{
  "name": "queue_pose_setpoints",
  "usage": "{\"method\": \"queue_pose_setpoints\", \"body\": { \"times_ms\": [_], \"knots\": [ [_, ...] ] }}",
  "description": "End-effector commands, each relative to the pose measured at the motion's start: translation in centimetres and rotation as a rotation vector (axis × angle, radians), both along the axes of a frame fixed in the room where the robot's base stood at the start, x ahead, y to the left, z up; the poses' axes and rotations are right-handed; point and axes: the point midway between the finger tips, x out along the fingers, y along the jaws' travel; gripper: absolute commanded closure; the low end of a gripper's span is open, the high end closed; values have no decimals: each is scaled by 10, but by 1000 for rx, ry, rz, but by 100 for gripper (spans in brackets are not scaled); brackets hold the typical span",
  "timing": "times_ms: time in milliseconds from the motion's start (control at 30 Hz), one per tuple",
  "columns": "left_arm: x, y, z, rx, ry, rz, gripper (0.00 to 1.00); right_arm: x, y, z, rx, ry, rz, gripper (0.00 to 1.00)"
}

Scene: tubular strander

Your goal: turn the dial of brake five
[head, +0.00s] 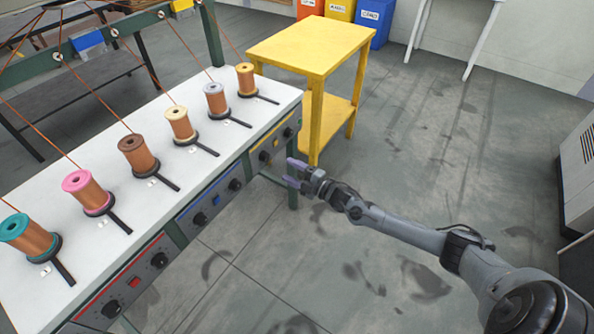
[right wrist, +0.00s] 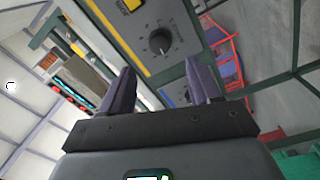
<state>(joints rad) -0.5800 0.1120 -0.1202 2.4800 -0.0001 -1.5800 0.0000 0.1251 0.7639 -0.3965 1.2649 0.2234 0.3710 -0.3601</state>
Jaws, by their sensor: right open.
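A round black dial (right wrist: 160,41) with a pointer mark sits on the grey yellow-striped panel in the right wrist view, just beyond my fingertips. It appears to be the dial (head: 265,155) nearest the blue panel in the head view. I cannot read a brake number beside it. My right gripper (head: 294,172) is open and empty in front of the yellow panel, apart from the dial. Its two purple fingers (right wrist: 160,72) are spread, with the dial roughly between them and farther off. My left gripper is not in view.
Several wire spools (head: 177,122) stand along the white bench top (head: 225,150). More dials and coloured buttons line the red panel (head: 135,282) and blue panel (head: 216,200). A yellow table (head: 310,45) stands behind the gripper.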

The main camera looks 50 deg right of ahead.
Motion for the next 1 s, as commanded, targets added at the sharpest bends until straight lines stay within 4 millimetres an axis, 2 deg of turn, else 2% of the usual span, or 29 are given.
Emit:
{"method": "queue_pose_setpoints", "body": {
  "times_ms": [200, 767, 933, 1000],
  "knots": [
    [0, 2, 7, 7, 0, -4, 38, -17, -3, 0, 0, -1, 1, 38],
    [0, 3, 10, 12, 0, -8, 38, -22, -4, -2, 0, 5, 0, 38],
    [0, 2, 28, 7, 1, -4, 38, -47, 9, -23, 31, 66, 0, 38],
    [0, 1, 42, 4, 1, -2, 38, -65, 26, -34, 75, 100, 0, 38]
  ]
}}
